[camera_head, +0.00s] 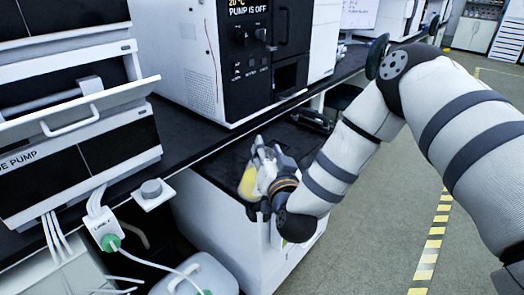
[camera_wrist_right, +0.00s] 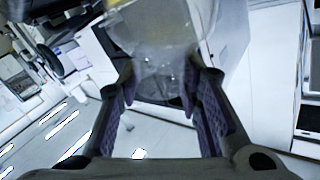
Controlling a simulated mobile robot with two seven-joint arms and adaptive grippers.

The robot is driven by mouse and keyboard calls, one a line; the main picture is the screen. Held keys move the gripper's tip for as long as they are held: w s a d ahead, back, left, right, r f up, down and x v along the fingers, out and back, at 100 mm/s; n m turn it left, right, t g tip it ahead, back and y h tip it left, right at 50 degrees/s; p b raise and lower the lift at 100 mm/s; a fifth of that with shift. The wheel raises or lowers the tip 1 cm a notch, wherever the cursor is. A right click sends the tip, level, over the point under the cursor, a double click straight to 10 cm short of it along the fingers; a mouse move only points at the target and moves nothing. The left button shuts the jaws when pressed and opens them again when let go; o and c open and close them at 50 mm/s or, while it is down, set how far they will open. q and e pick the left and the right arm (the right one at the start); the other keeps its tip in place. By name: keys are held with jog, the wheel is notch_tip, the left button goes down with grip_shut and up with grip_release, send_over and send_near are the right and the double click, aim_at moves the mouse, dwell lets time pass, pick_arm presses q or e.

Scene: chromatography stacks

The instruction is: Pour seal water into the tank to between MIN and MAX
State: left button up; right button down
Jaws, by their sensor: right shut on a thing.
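My right gripper (camera_head: 262,178) is shut on a translucent bottle with a yellowish part (camera_head: 248,183), over the black-topped bench section below the pump unit. In the right wrist view, the bottle (camera_wrist_right: 165,50) is clear and sits between the fingers of the right gripper (camera_wrist_right: 160,98). The bottle looks tilted in the head view, and no pouring stream shows. No MIN or MAX marks are legible, so I cannot tell which container is the seal water tank. My left gripper is out of view.
A pump module (camera_head: 80,150) stands at left. A grey knob on a white plate (camera_head: 152,190) projects below it. A white labelled fitting (camera_head: 103,228) with tubes and a whitish container (camera_head: 205,275) are lower down. A black-fronted instrument (camera_head: 262,60) stands behind. Floor at right is clear.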

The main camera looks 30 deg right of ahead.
jog(key=shift+a+r, duration=0.1)
jog(key=shift+r, duration=0.25)
jog(key=shift+s+d+f+m, duration=0.1)
jog(key=shift+d+f+m, duration=0.05)
jog(key=shift+d+m, duration=0.45)
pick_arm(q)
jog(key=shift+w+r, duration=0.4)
pick_arm(e)
jog(key=shift+f, duration=0.1)
jog(key=shift+d+f+m, duration=0.15)
jog(key=shift+f+m, duration=0.05)
jog(key=shift+m, duration=0.3)
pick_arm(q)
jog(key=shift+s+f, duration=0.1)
pick_arm(e)
jog(key=shift+d+f+m, duration=0.1)
jog(key=shift+f+m, duration=0.2)
jog(key=shift+m, duration=0.3)
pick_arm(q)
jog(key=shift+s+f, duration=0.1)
pick_arm(e)
jog(key=shift+d+f+m, duration=0.1)
jog(key=shift+f+m, duration=0.2)
jog(key=shift+m, duration=0.2)
